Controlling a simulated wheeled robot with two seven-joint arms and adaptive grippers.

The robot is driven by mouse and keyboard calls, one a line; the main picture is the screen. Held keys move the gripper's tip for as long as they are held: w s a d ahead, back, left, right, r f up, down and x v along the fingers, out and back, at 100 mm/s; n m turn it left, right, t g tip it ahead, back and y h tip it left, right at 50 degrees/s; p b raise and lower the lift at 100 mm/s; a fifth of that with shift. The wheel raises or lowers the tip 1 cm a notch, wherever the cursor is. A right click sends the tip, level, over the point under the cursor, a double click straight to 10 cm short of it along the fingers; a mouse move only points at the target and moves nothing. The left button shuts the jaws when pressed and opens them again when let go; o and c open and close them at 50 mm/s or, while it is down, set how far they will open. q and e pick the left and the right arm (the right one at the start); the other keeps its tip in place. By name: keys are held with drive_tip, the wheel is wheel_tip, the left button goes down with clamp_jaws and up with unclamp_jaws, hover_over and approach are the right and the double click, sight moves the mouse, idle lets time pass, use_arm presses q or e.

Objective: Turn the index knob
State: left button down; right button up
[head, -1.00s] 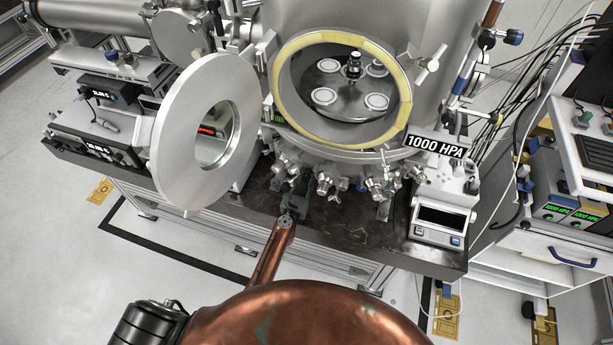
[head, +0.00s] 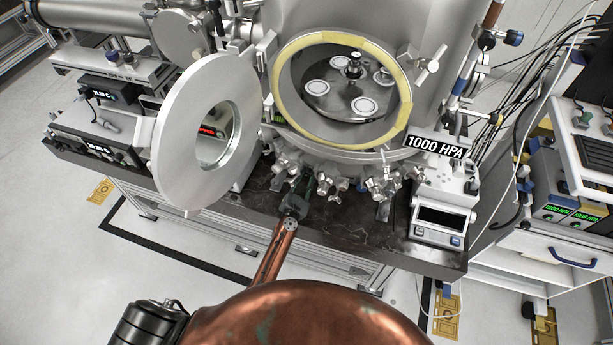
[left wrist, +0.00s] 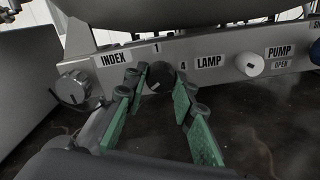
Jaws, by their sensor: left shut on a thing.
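The index knob (left wrist: 160,77) is a small black knob with a light pointer line, on the front panel beside the INDEX label (left wrist: 113,58), between the marks 1 and 4. My left gripper (left wrist: 160,86) has its green-padded fingers on both sides of this knob and is shut on it. In the head view my left gripper (head: 302,186) reaches the panel below the chamber; the knob is hidden there. The turntable (head: 340,97) inside the open chamber carries several white discs. My right gripper is not in view.
A silver knob (left wrist: 72,86) is left of the index knob and a white knob (left wrist: 249,65) right of it. The open round door (head: 174,140) hangs left of the chamber. A display box (head: 440,215) stands at right. Dark bench surface (head: 370,235) is clear in front.

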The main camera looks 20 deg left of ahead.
use_arm(q)
drive_tip(key=m, duration=0.3)
drive_tip(key=shift+m, duration=0.4)
drive_tip(key=m+p, duration=0.1)
drive_tip(key=m, duration=0.2)
drive_tip(key=shift+r+m, duration=0.1)
drive_tip(key=shift+m, duration=0.2)
drive_tip(key=m+p, duration=0.1)
drive_tip(key=m, duration=0.5)
drive_tip(key=shift+r, duration=0.1)
drive_tip(key=m+p, duration=0.1)
drive_tip(key=m, duration=0.4)
drive_tip(key=shift+m, duration=0.4)
drive_tip(key=m+p, duration=0.1)
drive_tip(key=m, duration=0.3)
drive_tip(key=shift+m, duration=0.4)
drive_tip(key=c, duration=1.6)
unclamp_jaws()
